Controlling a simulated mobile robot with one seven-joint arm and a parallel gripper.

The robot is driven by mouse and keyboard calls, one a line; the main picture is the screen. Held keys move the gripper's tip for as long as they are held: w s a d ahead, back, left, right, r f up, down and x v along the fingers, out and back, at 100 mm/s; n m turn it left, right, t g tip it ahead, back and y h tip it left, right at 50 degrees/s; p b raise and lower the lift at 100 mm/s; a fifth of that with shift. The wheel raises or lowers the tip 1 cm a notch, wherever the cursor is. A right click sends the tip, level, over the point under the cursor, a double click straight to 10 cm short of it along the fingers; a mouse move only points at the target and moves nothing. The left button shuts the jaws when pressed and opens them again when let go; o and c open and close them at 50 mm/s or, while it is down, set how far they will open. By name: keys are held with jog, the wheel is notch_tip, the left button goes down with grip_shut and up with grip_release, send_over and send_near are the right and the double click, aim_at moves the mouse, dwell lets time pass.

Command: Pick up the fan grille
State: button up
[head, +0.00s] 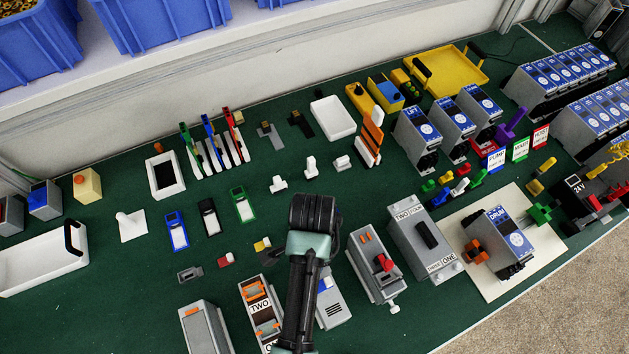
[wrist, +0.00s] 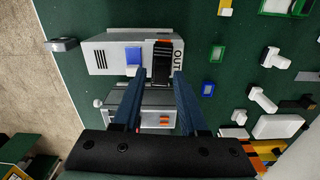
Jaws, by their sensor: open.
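A black ribbed part (wrist: 162,52) that looks like the fan grille sits on the far end of a grey module (wrist: 107,43), beside an "OUT" label. The module also carries a blue square (wrist: 133,56) and dark vent slots. In the wrist view my gripper (wrist: 161,74) is open, its two dark blue fingers apart with the ribbed part beyond and between the tips. I cannot tell whether either finger touches it. In the head view my gripper and arm hide that end; the module's slotted end (head: 334,313) shows beside the arm.
A module with a red knob (head: 384,263) stands close on the right in the head view, and one marked "TWO" (head: 261,306) on the left. Small parts and blue, black and green tags lie beyond. Green mat (head: 130,300) is clear at lower left.

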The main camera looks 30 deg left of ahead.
jog(key=shift+w+f+p, duration=0.2)
jog(key=shift+f+p, duration=0.15)
jog(key=shift+f, duration=1.55)
grip_shut()
